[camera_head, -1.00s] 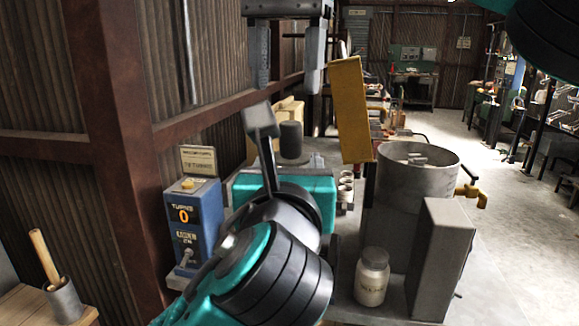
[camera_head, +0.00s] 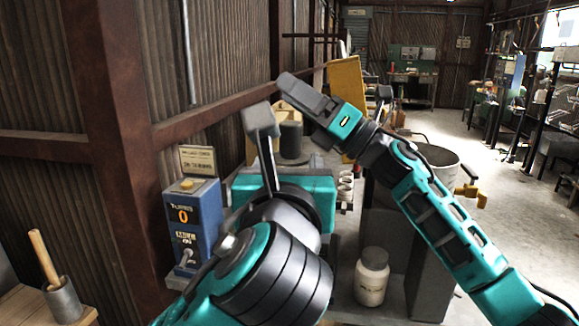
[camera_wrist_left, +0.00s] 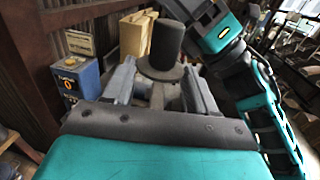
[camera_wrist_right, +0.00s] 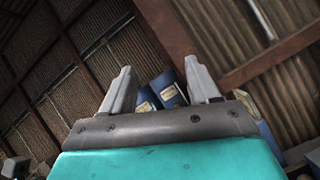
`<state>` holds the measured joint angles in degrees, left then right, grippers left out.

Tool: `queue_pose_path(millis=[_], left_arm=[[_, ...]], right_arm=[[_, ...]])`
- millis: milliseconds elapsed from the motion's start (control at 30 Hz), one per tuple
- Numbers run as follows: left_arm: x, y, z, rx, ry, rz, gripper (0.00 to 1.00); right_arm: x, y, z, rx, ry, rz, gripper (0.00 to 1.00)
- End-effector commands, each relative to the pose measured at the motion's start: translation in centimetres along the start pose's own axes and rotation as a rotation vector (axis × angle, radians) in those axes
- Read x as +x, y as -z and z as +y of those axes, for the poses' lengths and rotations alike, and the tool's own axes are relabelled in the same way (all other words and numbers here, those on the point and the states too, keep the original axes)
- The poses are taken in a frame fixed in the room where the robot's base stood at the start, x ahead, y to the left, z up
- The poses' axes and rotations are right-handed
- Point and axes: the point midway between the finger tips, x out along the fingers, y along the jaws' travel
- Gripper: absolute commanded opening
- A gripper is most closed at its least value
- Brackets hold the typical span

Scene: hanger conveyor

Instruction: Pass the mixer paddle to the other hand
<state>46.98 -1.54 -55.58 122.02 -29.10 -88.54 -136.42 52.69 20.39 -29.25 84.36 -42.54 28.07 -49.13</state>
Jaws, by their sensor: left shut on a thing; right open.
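The mixer paddle (camera_wrist_left: 167,36) shows in the left wrist view as a dark cylinder on a round flange. Its lower part is hidden between the fingers and behind the palm. The dark cylinder also shows upright in the head view (camera_head: 291,138), beyond the teal palm. My left gripper (camera_wrist_left: 158,84) is shut on the paddle below the flange. My right gripper (camera_head: 300,92) is above and close to the paddle's top in the head view, pointing up and left. In the right wrist view its fingers (camera_wrist_right: 162,78) are apart with nothing between them.
A blue counter box (camera_head: 193,222) reading 0 stands at left. A grey metal drum (camera_head: 440,157) with a brass tap stands at right, partly behind my right arm. A yellow panel (camera_head: 345,78) rises behind that arm. A white jar (camera_head: 371,277) stands on the bench. The corrugated wall is at left.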

Motion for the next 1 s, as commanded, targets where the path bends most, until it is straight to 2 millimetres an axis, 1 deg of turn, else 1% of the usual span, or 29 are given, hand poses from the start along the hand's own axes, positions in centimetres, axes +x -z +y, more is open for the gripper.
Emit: queue_pose_path(millis=[33, 167, 233, 367, 400, 467, 500, 567, 600, 633, 667, 700, 767, 800, 867, 900, 967, 1000], left_arm=[[0.0, -0.2, 0.0, -0.001, 0.000, -0.004, 0.08], [0.0, -0.2, 0.0, -0.001, 0.000, -0.004, 0.08], [0.0, -0.2, 0.0, -0.001, 0.000, -0.004, 0.08], [0.0, -0.2, 0.0, -0.001, 0.000, -0.004, 0.08], [0.0, -0.2, 0.0, -0.001, 0.000, -0.004, 0.08], [0.0, -0.2, 0.0, -0.001, 0.000, -0.004, 0.08], [0.0, -0.2, 0.0, -0.001, 0.000, -0.004, 0.08], [0.0, -0.2, 0.0, -0.001, 0.000, -0.004, 0.08], [0.0, -0.2, 0.0, -0.001, 0.000, -0.004, 0.08], [0.0, -0.2, 0.0, -0.001, 0.000, -0.004, 0.08], [0.0, -0.2, 0.0, -0.001, 0.000, -0.004, 0.08], [0.0, -0.2, 0.0, -0.001, 0.000, -0.004, 0.08], [0.0, -0.2, 0.0, -0.001, 0.000, -0.004, 0.08], [0.0, -0.2, 0.0, -0.001, 0.000, -0.004, 0.08], [0.0, -0.2, 0.0, -0.001, 0.000, -0.004, 0.08], [0.0, -0.2, 0.0, -0.001, 0.000, -0.004, 0.08], [0.0, -0.2, 0.0, -0.001, 0.000, -0.004, 0.08], [0.0, -0.2, 0.0, -0.001, 0.000, -0.004, 0.08]], right_arm=[[-1.7, 1.9, -1.5, 0.128, 0.043, -0.043, 0.60], [-6.0, 5.9, -4.5, 0.437, 0.150, -0.164, 0.60], [-8.7, 8.2, -6.0, 0.599, 0.212, -0.235, 0.60], [-13.7, 12.4, -8.1, 0.873, 0.324, -0.368, 0.60], [-15.2, 13.8, -8.6, 0.952, 0.359, -0.410, 0.60], [-17.6, 15.9, -9.1, 1.068, 0.410, -0.473, 0.60], [-19.2, 17.3, -9.4, 1.142, 0.444, -0.517, 0.60], [-21.6, 19.4, -9.6, 1.248, 0.495, -0.583, 0.60], [-23.3, 20.8, -9.6, 1.317, 0.529, -0.629, 0.60], [-24.5, 21.8, -9.6, 1.366, 0.555, -0.664, 0.60], [-25.7, 22.9, -9.5, 1.415, 0.580, -0.699, 0.60], [-27.4, 24.2, -9.4, 1.478, 0.614, -0.748, 0.60], [-29.8, 26.3, -8.9, 1.567, 0.665, -0.822, 0.60], [-31.4, 27.6, -8.6, 1.625, 0.700, -0.874, 0.60], [-33.8, 29.6, -7.8, 1.707, 0.750, -0.954, 0.60], [-35.4, 30.9, -7.2, 1.759, 0.784, -1.009, 0.60], [-37.7, 32.7, -6.2, 1.830, 0.833, -1.092, 0.60], [-39.2, 33.9, -5.4, 1.874, 0.865, -1.148, 0.60]])
